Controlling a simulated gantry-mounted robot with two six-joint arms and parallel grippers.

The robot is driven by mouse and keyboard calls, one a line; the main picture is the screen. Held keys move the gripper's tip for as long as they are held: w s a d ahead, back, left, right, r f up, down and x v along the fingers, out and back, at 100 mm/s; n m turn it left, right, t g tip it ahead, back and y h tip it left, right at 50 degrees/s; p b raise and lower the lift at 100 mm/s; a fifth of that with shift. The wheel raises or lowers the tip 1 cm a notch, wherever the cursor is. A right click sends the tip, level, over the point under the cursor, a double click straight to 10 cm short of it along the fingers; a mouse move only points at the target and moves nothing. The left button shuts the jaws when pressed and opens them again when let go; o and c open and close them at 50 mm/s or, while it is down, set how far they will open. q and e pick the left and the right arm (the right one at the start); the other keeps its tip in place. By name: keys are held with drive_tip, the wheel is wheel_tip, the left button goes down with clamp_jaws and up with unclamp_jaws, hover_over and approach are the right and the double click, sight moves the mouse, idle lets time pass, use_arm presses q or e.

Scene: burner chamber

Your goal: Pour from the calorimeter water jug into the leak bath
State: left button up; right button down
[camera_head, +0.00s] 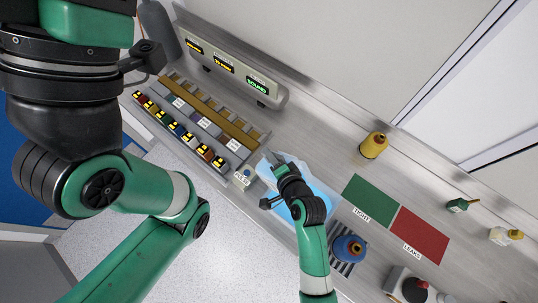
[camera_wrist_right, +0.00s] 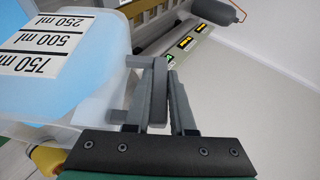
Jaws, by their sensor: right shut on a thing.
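My right gripper (camera_head: 279,164) is shut on the handle of the water jug, seen close up in the right wrist view (camera_wrist_right: 163,92). The jug (camera_wrist_right: 75,85) is clear, with blue water and a white label marked 250, 500 and 750 ml. In the head view, a pale blue bath (camera_head: 318,188) lies under my right wrist, which covers much of it. The jug is hard to separate from it there, so I cannot tell the jug's tilt or whether water is flowing. My left arm fills the left side; its gripper is out of view.
A rack of coloured blocks (camera_head: 180,130) and a display panel (camera_head: 230,66) stand at the back left. A yellow bottle (camera_head: 373,145), green pad (camera_head: 370,201) and red pad (camera_head: 418,236) are on the right. A blue pot (camera_head: 348,248) stands on a striped mat near the bath.

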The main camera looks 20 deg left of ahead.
drive_tip(key=shift+r, duration=0.15)
drive_tip(key=shift+d+y+b, duration=0.3)
drive_tip(key=shift+d+b, duration=0.05)
drive_tip(key=shift+b, duration=0.25)
drive_tip(key=shift+s+d+y, duration=0.15)
drive_tip(key=shift+y, duration=0.15)
drive_tip(key=shift+d+t+b, duration=0.2)
drive_tip(key=shift+t+b, duration=0.2)
drive_tip(key=shift+b, duration=0.2)
drive_tip(key=shift+s+d+m+y+b, duration=0.15)
drive_tip(key=shift+d+m+y+b, duration=0.2)
drive_tip(key=shift+b, duration=0.3)
